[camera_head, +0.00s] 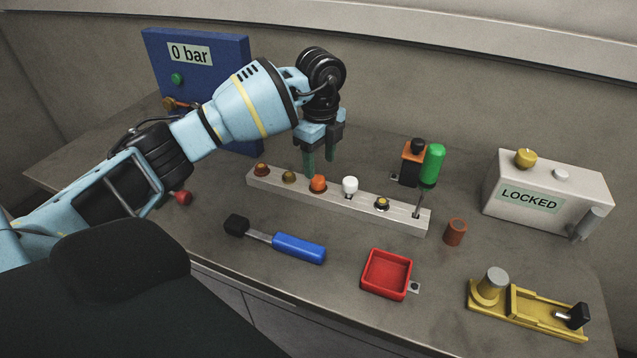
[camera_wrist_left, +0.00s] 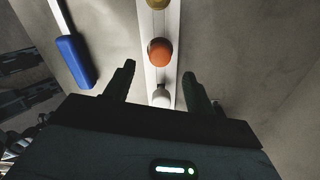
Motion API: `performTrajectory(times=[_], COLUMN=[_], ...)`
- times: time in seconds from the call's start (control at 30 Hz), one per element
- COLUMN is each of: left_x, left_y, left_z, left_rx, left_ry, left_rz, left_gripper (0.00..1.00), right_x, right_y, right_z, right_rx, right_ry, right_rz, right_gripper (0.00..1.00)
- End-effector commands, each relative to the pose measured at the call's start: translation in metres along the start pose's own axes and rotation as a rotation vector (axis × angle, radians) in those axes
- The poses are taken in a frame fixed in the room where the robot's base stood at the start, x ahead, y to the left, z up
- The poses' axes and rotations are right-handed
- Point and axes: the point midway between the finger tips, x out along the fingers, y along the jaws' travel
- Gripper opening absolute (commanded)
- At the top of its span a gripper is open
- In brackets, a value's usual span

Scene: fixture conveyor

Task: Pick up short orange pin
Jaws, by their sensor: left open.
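The short orange pin (camera_head: 318,184) stands in a pale rack bar (camera_head: 400,220), third from the left, with its rounded top showing. My left gripper (camera_head: 320,161) is open and empty, pointing down just above the rack near the orange pin. In the left wrist view the orange pin (camera_wrist_left: 160,53) shows between and slightly beyond the fingertips of my left gripper (camera_wrist_left: 159,72). The fingers are apart from it. Its lower part is hidden in the rack. My right gripper is not in view.
Beside the orange pin stand a brass pin (camera_head: 289,176) and a white pin (camera_head: 350,186). A green screwdriver (camera_head: 433,165) stands upright at the rack's right end. A blue-handled tool (camera_head: 299,248) and red tray (camera_head: 387,274) lie in front. A rust-coloured cylinder (camera_head: 455,232) stands right.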

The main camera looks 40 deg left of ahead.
Motion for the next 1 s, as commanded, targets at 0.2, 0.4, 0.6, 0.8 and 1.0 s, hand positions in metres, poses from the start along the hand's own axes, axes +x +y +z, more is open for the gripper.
performTrajectory(times=[0.2, 0.4, 0.6, 0.8, 1.0], left_x=[0.021, 0.046, 0.051, 0.051, 0.051], left_y=[0.001, 0.001, 0.001, 0.001, 0.001], left_z=[0.004, 0.005, 0.004, 0.004, 0.004], left_rx=[-0.002, 0.001, 0.001, 0.001, 0.001], left_ry=[-0.001, 0.0, 0.0, 0.0, 0.0], left_rz=[0.003, 0.001, -0.001, -0.001, -0.001], left_gripper=[0.55, 0.55, 0.55, 0.46, 0.2], right_x=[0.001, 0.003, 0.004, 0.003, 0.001], right_y=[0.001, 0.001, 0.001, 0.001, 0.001], right_z=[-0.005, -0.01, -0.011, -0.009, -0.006], right_rx=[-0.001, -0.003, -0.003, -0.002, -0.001], right_ry=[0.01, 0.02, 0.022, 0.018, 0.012], right_rz=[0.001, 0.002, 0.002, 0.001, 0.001], right_gripper=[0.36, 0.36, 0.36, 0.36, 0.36])
